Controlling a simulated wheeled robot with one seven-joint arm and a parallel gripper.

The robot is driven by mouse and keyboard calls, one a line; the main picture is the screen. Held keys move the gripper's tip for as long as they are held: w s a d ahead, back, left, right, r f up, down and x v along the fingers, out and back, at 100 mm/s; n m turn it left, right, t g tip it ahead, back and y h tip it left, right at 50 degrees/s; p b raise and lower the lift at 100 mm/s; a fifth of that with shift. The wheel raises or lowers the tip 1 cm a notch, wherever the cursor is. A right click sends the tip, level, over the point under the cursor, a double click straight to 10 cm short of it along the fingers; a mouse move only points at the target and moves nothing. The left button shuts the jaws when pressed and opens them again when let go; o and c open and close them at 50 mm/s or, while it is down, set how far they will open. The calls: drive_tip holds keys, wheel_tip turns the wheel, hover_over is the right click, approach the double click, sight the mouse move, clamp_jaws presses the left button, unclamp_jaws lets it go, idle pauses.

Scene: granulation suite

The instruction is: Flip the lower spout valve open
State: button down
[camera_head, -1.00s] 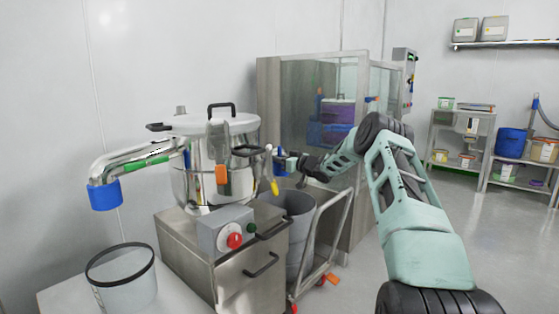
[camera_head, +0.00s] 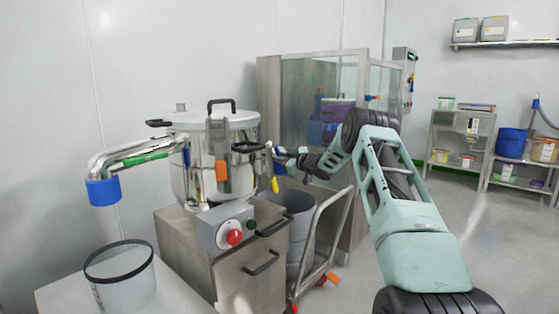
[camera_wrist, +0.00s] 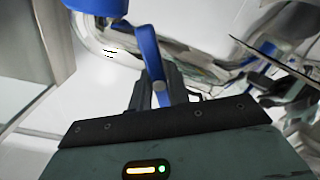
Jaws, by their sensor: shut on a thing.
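A shiny steel pot (camera_head: 195,185) with a lid stands on a steel cabinet. My gripper (camera_head: 280,153) reaches in from the right at the lever. In the wrist view, the blue lever (camera_wrist: 148,45) runs down between my dark fingers (camera_wrist: 162,92), which are shut on it. A blue cap (camera_wrist: 98,4) and curved shiny pipe show beyond. The valve's inside is hidden.
A bent steel pipe with a blue end (camera_head: 104,192) hangs left, above a clear bucket (camera_head: 120,270). A grey bin (camera_head: 296,220) on a trolley (camera_head: 325,240) stands below my gripper. A glass-sided enclosure (camera_head: 290,100) is close behind. Open floor lies right.

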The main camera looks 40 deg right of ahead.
drive_tip(key=n, duration=0.1)
drive_tip(key=n+b, duration=0.2)
drive_tip(key=shift+a+f+n, duration=0.1)
drive_tip(key=shift+f+n, duration=0.15)
drive_tip(key=shift+n, duration=0.15)
drive_tip(key=n+b, duration=0.2)
drive_tip(key=n, duration=0.1)
drive_tip(key=shift+f+n, duration=0.1)
drive_tip(key=shift+n, duration=0.2)
drive_tip(key=n+b, duration=0.3)
drive_tip(key=n, duration=0.1)
drive_tip(key=shift+n+b, duration=0.4)
drive_tip(key=c, duration=1.4)
unclamp_jaws()
drive_tip(key=shift+o, duration=0.2)
drive_tip(key=shift+s, duration=0.1)
drive_tip(key=s+d+p, duration=0.1)
drive_tip(key=s+p, duration=0.2)
drive_tip(key=s, duration=1.4)
drive_tip(key=shift+d, duration=0.2)
drive_tip(key=shift+s, duration=0.15)
